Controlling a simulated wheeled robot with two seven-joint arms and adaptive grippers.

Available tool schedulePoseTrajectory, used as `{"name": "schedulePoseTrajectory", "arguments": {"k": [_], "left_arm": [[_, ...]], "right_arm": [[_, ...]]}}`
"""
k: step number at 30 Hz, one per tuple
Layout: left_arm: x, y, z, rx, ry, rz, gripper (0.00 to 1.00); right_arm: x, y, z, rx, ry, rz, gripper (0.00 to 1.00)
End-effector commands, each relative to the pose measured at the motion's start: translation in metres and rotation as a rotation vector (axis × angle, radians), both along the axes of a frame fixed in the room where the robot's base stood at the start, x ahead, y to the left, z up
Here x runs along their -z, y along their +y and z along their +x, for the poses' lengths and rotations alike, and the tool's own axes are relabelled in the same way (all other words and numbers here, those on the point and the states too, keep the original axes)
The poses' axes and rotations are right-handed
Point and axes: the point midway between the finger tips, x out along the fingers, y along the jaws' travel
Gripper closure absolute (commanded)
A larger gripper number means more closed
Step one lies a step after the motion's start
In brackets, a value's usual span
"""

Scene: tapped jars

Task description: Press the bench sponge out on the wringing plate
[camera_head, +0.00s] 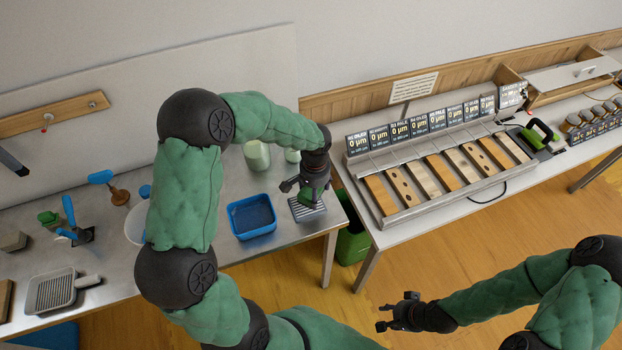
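The wringing plate (307,213), grey and ribbed, lies at the right end of the metal bench, beside a blue tub. My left gripper (306,190) points down just above it. A small dark green piece shows at its fingers, over the plate; it may be the sponge, but the wrist and fingers hide most of it. I cannot tell whether these fingers are shut on it or whether it touches the plate. My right gripper (391,312) is open and empty over the floor, in front of the right table.
The blue tub (252,216) stands left of the plate. Pale jars (257,155) stand behind it. A green bin (352,243) is on the floor between the tables. Blue-handled tools (69,210) and a grated tray (51,291) lie at the left. The right table holds a rack of wooden bars (443,173).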

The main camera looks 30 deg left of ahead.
Motion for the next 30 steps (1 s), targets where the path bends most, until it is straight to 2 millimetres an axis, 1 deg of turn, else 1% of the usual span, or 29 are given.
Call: {"name": "schedulePoseTrajectory", "arguments": {"k": [1, 3, 8, 14, 24, 30], "left_arm": [[-0.007, 0.007, -0.001, 0.0, 0.002, 0.0, 0.52], [-0.009, 0.012, -0.002, 0.006, 0.002, 0.001, 0.52], [-0.004, 0.015, -0.002, 0.009, 0.002, 0.001, 0.52], [0.01, 0.015, -0.002, 0.009, 0.002, 0.001, 0.52], [0.043, 0.015, -0.002, 0.009, 0.002, 0.001, 0.52], [0.052, 0.014, -0.002, 0.009, 0.001, 0.001, 0.52]], "right_arm": [[-0.008, 0.0, -0.001, 0.0, 0.001, 0.0, 0.6], [-0.01, 0.0, -0.001, -0.001, 0.002, 0.0, 0.6], [-0.006, 0.0, -0.001, -0.001, 0.002, 0.0, 0.6], [0.004, 0.0, -0.001, -0.001, 0.002, 0.0, 0.6], [0.027, 0.0, -0.001, -0.001, 0.002, 0.0, 0.6], [0.033, 0.0, -0.001, -0.001, 0.002, 0.0, 0.6]]}}
